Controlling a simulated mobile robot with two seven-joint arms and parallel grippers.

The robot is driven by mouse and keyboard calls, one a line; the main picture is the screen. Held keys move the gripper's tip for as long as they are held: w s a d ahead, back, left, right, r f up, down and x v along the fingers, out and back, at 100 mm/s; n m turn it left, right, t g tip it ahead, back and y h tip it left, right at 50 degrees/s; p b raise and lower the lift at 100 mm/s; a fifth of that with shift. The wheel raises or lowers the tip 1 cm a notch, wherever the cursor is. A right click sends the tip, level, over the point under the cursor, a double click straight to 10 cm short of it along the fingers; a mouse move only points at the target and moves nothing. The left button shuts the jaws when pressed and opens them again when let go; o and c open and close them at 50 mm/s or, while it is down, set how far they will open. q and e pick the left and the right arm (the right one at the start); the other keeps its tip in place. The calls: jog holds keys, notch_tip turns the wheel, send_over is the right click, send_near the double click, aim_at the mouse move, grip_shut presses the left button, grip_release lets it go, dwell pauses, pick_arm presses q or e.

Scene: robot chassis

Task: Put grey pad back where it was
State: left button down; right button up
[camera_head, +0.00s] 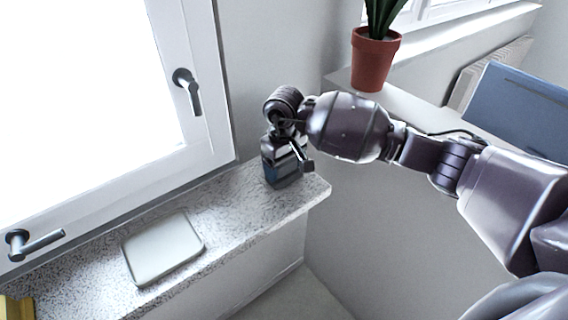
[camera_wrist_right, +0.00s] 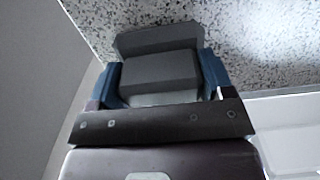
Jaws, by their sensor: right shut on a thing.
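My right gripper (camera_head: 284,174) points down at the right end of the speckled windowsill. In the right wrist view its two blue fingers are closed on a dark grey, blocky thing, which I take to be the grey pad (camera_wrist_right: 160,72). The pad is between the fingers, just over or touching the speckled surface; I cannot tell which. In the head view the gripper hides most of it. My left gripper is not in view.
The speckled windowsill (camera_head: 235,215) has a pale grey square tray (camera_head: 163,250) lying left of my right gripper, with bare sill between them. A yellow object (camera_head: 16,307) shows at lower left. A window handle (camera_head: 188,90) and a potted plant (camera_head: 374,62) are behind.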

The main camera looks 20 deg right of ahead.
jog(key=o, duration=1.1)
jog(key=shift+c, duration=0.2)
jog(key=shift+r, duration=0.2)
notch_tip(320, 180, up, 11)
jog(key=shift+f+b, duration=0.15)
jog(key=shift+b, duration=0.25)
jog(key=shift+r, duration=0.55)
